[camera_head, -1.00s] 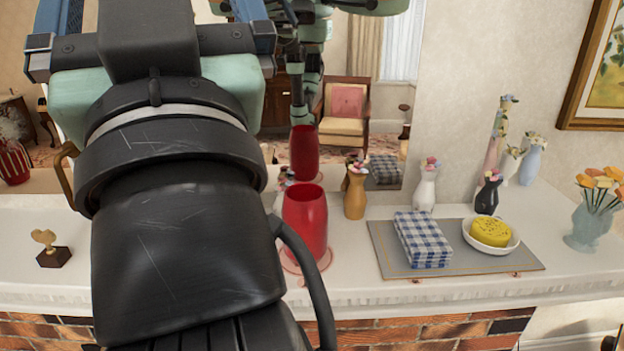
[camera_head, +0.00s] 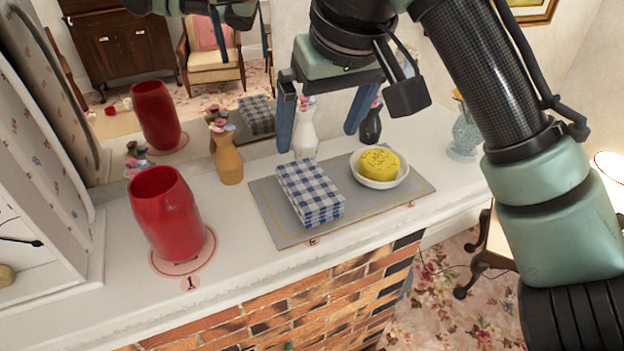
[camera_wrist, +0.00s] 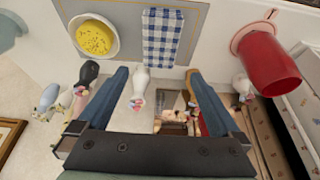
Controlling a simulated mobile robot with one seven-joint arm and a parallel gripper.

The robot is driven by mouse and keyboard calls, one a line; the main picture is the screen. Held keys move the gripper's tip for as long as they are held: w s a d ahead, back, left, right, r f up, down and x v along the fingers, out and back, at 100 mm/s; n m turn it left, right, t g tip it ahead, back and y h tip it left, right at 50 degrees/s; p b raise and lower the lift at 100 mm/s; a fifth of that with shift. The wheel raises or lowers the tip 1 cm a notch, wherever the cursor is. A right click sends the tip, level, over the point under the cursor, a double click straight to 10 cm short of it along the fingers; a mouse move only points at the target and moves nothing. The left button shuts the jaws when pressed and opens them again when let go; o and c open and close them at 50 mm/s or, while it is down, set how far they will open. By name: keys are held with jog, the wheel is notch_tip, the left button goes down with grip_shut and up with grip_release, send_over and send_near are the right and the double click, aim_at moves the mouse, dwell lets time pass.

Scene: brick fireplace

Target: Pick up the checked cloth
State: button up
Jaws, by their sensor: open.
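The checked cloth (camera_head: 311,190) is a folded blue-and-white stack lying on a grey mat (camera_head: 275,219) on the white mantel. It also shows at the top middle of the wrist view (camera_wrist: 162,38). My gripper (camera_head: 318,138) is open, with two blue fingers spread wide above and behind the cloth. In the wrist view, the gripper (camera_wrist: 158,72) has nothing between its fingertips but the mantel and a white vase beyond. The gripper does not touch the cloth.
A white bowl with a yellow sponge-like piece (camera_head: 379,163) sits right of the cloth. A red vase (camera_head: 165,212) stands left on a round mat. An ochre vase (camera_head: 226,155), white vase (camera_head: 304,132) and dark vase (camera_head: 370,122) stand behind, before a mirror. The mantel's front edge drops to brick.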

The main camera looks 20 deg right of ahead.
send_over(309, 181)
jog(key=s, duration=0.1)
notch_tip(309, 181, down, 6)
jog(key=shift+s+a, duration=0.15)
jog(key=shift+f, duration=0.45)
jog(key=x, duration=0.1)
jog(key=p+x, duration=0.1)
jog(key=x, duration=0.1)
jog(key=p+x, duration=0.1)
jog(key=shift+s+f, duration=0.2)
jog(key=shift+f, duration=0.15)
jog(key=c, duration=1.1)
notch_tip(309, 181, up, 10)
jog(key=shift+r+b, duration=0.1)
jog(key=shift+b, duration=0.85)
jog(key=shift+c, duration=0.2)
